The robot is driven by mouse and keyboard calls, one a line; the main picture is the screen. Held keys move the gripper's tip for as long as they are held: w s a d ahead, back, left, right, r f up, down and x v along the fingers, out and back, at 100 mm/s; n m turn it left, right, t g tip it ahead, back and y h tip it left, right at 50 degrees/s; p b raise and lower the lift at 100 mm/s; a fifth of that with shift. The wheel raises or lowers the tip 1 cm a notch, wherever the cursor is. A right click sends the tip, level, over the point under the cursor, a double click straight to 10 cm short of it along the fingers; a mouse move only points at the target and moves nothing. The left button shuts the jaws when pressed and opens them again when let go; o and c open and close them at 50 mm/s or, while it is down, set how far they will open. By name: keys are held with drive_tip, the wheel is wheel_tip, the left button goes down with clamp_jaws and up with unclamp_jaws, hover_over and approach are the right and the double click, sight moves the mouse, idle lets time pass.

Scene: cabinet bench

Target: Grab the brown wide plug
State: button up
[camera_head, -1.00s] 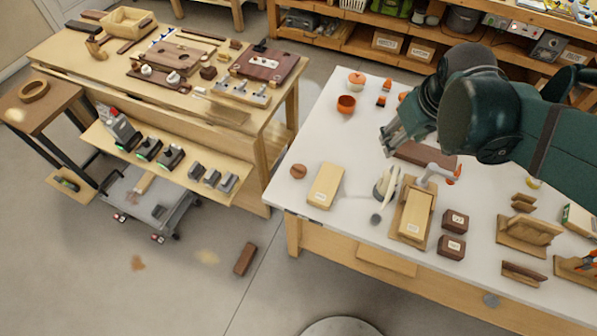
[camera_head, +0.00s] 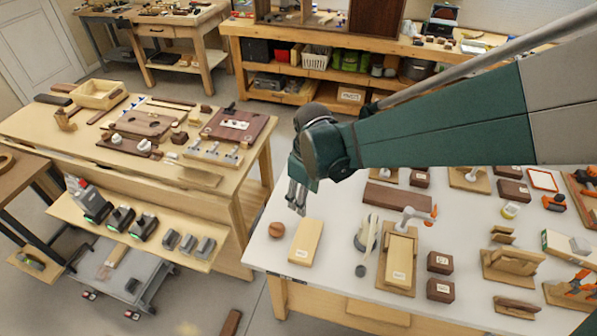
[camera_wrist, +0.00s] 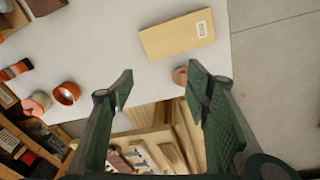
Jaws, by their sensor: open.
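A small round brown wooden piece, which looks like the brown wide plug (camera_head: 276,230), rests on the white table near its left edge. In the wrist view the plug (camera_wrist: 181,76) shows beside the right finger, partly hidden by it. My gripper (camera_head: 297,203) is above the table's left part, a little up and right of the plug in the head view. In the wrist view my gripper (camera_wrist: 160,90) has its two fingers spread wide with nothing between them. It does not touch the plug.
A pale wooden block with a label (camera_head: 305,243) lies right of the plug. A white-and-grey round tool (camera_head: 367,233) and a clamp board (camera_head: 398,262) stand farther right. Orange-brown cups (camera_wrist: 66,94) show at the left of the wrist view. A wooden workbench (camera_head: 60,130) stands left, across a gap.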

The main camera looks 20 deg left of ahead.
sight(276, 225)
drive_tip(key=s+a+f+n, duration=0.1)
drive_tip(key=a+f, duration=0.2)
drive_tip(key=a+f+n, duration=0.1)
drive_tip(key=a+f, duration=0.1)
drive_tip(key=a, duration=0.1)
drive_tip(key=s+a+f+n+g, duration=0.1)
drive_tip(key=a+f, duration=0.2)
drive_tip(key=shift+s+a+f+h, duration=0.25)
drive_tip(key=shift+s+f+h, duration=0.05)
drive_tip(key=shift+f, duration=0.1)
drive_tip(key=shift+f+b, duration=0.4)
drive_tip(key=shift+f, duration=0.8)
drive_tip(key=shift+f+b, duration=0.55)
drive_tip(key=shift+f, duration=2.1)
drive_tip(key=shift+c, duration=0.4)
drive_tip(key=c, duration=0.6)
